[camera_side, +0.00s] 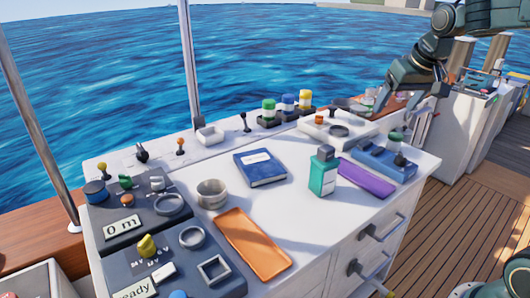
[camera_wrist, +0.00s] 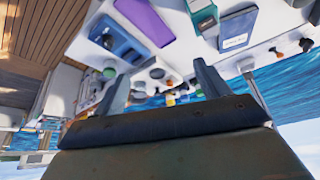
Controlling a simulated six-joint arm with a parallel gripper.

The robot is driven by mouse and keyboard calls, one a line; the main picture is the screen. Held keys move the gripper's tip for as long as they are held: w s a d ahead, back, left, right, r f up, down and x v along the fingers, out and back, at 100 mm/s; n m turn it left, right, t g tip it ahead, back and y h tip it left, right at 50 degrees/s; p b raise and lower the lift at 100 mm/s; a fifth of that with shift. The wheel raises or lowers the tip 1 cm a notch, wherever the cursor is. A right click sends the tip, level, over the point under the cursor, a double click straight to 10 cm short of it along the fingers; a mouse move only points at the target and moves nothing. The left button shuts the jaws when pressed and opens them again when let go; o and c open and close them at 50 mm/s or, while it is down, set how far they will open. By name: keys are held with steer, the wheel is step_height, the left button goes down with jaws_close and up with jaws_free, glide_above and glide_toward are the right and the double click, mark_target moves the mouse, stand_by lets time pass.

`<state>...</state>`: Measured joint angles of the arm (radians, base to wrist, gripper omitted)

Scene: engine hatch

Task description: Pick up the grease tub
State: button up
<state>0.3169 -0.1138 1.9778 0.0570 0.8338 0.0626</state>
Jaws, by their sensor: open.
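My gripper (camera_side: 400,100) is open and empty, raised above the far right end of the white counter. In the wrist view its two fingers stand apart (camera_wrist: 160,82), with nothing between them up close. No tub is legibly labelled as grease. Small jars with a green lid (camera_side: 268,110), a blue lid (camera_side: 288,103) and a yellow lid (camera_side: 305,99) stand in a dark rack at the back edge. A green-topped jar (camera_side: 396,138) stands at the blue tray (camera_side: 372,160), below my gripper. I cannot tell which is the grease tub.
The white counter (camera_side: 310,215) holds a blue book (camera_side: 260,168), a green bottle (camera_side: 323,172), a purple slab (camera_side: 366,178), an orange tray (camera_side: 252,244) and a grey cup (camera_side: 211,193). Dark panels (camera_side: 175,262) fill the left end. A post (camera_side: 188,65) rises behind.

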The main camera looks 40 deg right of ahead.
steer(key=w+d+f+m, duration=0.1)
steer(key=w+d+f, duration=0.15)
steer(key=d, duration=0.25)
steer(key=w+d+f+m+h, duration=0.1)
steer(key=w+d, duration=0.2)
steer(key=d, duration=0.1)
steer(key=w+d+f+m, duration=0.1)
steer(key=w+d, duration=0.1)
steer(key=d, duration=0.3)
steer(key=m+g, duration=0.2)
steer(key=m, duration=0.1)
glide_toward(396, 136)
steer(key=shift+h, duration=0.4)
steer(key=shift+s+a+x, duration=0.1)
steer(key=shift+x, duration=1.7)
steer(key=shift+s+a+x, duration=0.1)
steer(key=shift+x, duration=1.65)
steer(key=shift+f, duration=0.35)
steer(key=shift+d, duration=0.1)
steer(key=shift+w+x, duration=0.2)
steer(key=shift+x, duration=2.35)
steer(key=c, duration=1.1)
steer(key=shift+r, duration=0.1)
